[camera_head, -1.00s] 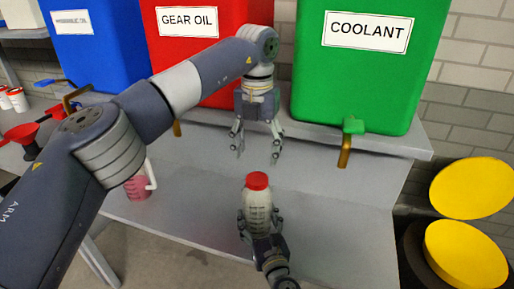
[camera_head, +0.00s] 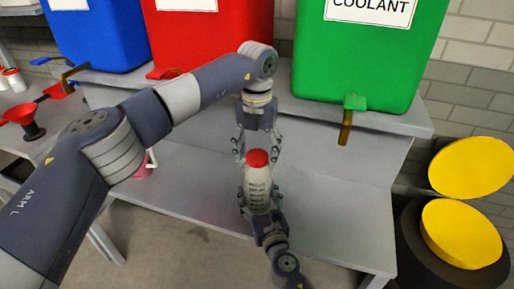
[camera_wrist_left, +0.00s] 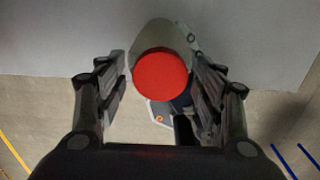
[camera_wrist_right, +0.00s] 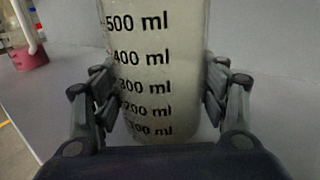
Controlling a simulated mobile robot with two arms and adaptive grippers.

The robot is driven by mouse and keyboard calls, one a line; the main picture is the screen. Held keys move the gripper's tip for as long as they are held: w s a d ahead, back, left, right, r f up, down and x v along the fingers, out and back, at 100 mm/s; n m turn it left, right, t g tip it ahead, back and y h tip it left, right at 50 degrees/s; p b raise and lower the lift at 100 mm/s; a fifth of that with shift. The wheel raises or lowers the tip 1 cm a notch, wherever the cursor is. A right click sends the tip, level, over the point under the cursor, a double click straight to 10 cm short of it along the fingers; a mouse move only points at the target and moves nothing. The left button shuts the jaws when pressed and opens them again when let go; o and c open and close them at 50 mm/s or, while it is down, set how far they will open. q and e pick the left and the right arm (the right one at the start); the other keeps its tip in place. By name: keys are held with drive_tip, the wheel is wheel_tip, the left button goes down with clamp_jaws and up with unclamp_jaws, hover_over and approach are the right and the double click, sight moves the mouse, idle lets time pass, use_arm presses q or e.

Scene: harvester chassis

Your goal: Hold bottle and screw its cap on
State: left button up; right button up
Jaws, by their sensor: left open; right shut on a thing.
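The bottle (camera_head: 257,190) is clear, with volume marks, and stands upright in my right gripper (camera_head: 260,207). The right wrist view shows the fingers pressed on both sides of the bottle (camera_wrist_right: 160,75). The red cap (camera_head: 257,158) sits at the top of the bottle; how tightly it sits cannot be told. My left gripper (camera_head: 257,147) points down from above, open, with its fingers on either side of the cap. In the left wrist view the cap (camera_wrist_left: 160,75) lies between the spread fingers, with a gap on each side.
A grey bench (camera_head: 335,225) lies under and behind the bottle. Red (camera_head: 205,45) and green (camera_head: 350,60) tanks stand on its raised shelf; the green one's tap (camera_head: 350,115) sticks out. Yellow-lidded drums (camera_head: 460,235) stand at right.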

use_arm(q)
drive_tip(key=shift+c, duration=0.4)
drive_tip(key=c, duration=1.1)
drive_tip(key=shift+o, duration=0.2)
drive_tip(key=o, duration=1.3)
drive_tip(key=shift+r, duration=0.1)
wheel_tip(320, 180, up, 12)
drive_tip(key=shift+f, duration=0.1)
